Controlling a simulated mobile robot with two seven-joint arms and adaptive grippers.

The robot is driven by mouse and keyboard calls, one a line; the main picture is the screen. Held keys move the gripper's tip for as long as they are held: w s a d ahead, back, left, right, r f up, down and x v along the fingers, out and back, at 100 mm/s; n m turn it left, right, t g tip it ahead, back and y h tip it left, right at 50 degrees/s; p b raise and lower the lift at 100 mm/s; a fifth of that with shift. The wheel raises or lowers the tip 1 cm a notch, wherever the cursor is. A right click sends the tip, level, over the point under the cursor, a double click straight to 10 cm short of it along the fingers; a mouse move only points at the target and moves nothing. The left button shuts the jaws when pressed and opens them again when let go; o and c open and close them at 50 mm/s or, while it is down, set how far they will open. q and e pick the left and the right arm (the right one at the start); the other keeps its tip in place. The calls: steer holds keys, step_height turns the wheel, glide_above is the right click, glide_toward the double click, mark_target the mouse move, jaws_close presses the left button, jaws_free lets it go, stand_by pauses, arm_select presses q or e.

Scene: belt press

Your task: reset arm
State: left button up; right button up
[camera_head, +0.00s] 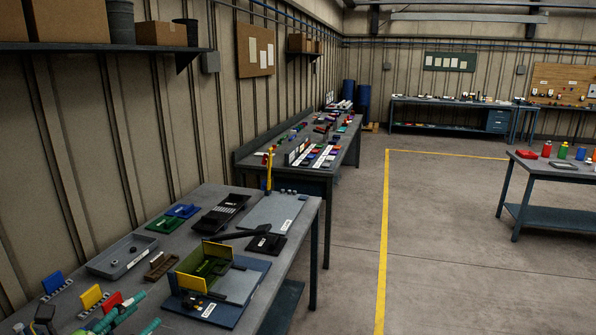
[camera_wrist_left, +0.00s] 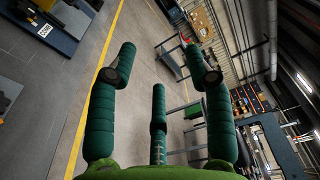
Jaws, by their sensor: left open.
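My left gripper (camera_head: 133,312) shows at the bottom left edge of the head view, as green fingers in front of the near workbench (camera_head: 262,318). In the left wrist view the left gripper (camera_wrist_left: 160,62) has its dark green fingers spread apart with nothing between them. My right gripper is in neither view.
The near bench holds a yellow and green fixture (camera_head: 204,262) on a blue plate, a grey tray (camera_head: 122,256) and several coloured parts. A second bench (camera_head: 345,158) stands behind it. The floor (camera_head: 455,260) to the right is clear, with a yellow line (camera_head: 384,240).

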arm_select(q)
steer(key=s+a+f+n+g+y, duration=0.25)
steer(key=s+f+n+y, duration=0.2)
steer(key=f+n, duration=0.4)
steer(key=s+a+f+n+g+y, duration=0.1)
steer(key=s+f+n+g+y, duration=0.3)
steer(key=f+n, duration=0.5)
steer(key=s+d+f+n+g+h, duration=0.1)
steer(key=s+d+f+n+g, duration=0.15)
steer(key=s+d+f, duration=0.35)
steer(key=s+d+f+n+g+h, duration=0.1)
steer(key=s+d+f+n+g, duration=0.2)
steer(key=s+d, duration=0.5)
steer(key=s+a+f+m+g+b, duration=0.2)
steer(key=f+b, duration=1)
steer(key=f, duration=2.4)
steer(key=s+a+f+g+b, duration=0.1)
steer(key=s+f+b, duration=0.7)
steer(key=s+f, duration=0.8)
step_height(320, 180, down, 5)
steer(key=shift+a+f+n, duration=0.2)
steer(key=shift+a+n, duration=0.1)
steer(key=shift+a, duration=0.55)
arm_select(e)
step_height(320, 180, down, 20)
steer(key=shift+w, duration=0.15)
